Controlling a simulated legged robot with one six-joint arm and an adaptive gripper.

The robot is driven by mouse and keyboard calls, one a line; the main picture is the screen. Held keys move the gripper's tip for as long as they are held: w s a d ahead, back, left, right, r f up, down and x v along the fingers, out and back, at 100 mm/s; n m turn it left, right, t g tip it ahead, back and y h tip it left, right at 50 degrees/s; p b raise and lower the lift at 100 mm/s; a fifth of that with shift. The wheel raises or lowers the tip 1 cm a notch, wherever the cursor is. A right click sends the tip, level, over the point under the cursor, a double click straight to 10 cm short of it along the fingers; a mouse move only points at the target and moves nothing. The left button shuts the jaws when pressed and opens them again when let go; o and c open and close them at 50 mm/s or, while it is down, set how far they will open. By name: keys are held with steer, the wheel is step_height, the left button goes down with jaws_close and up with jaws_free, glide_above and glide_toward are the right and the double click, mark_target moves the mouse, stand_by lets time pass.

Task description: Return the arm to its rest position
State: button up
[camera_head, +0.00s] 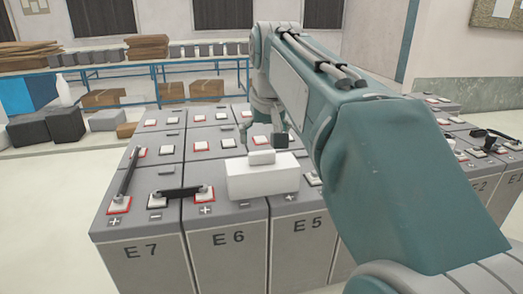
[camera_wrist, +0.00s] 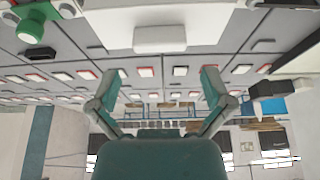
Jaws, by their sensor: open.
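My teal arm (camera_head: 395,180) reaches from the lower right up and over the battery rows (camera_head: 150,225). My gripper (camera_head: 264,132) hangs over the battery tops, partly hidden behind the arm and close behind a white block (camera_head: 262,177) with a raised top. In the wrist view, my gripper (camera_wrist: 160,85) has its two teal fingers spread wide with nothing between them. The white block also shows in the wrist view (camera_wrist: 160,38), apart from the fingertips. That view looks upside down.
A black bar (camera_head: 180,193) joins terminals on the E 7 and E 6 batteries. A green knob (camera_wrist: 35,25) shows at a corner of the wrist view. Blue-framed shelves (camera_head: 110,72) with boxes stand behind. Open floor (camera_head: 45,220) lies left of the batteries.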

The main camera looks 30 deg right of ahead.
steer(key=d+v, duration=0.1)
steer(key=v, duration=0.5)
steer(key=s+a+f+n, duration=0.1)
steer(key=s+a+f, duration=0.3)
steer(key=f, duration=0.4)
steer(key=s+a+f+n, duration=0.1)
steer(key=s+a+f, duration=0.3)
steer(key=f, duration=0.4)
steer(key=s+a+f+n+t+y, duration=0.1)
steer(key=s+a+f, duration=0.3)
steer(key=s+f, duration=0.2)
step_height(320, 180, down, 2)
steer(key=shift+s+a+f, duration=0.1)
steer(key=shift+s+a, duration=0.15)
steer(key=shift+s, duration=0.15)
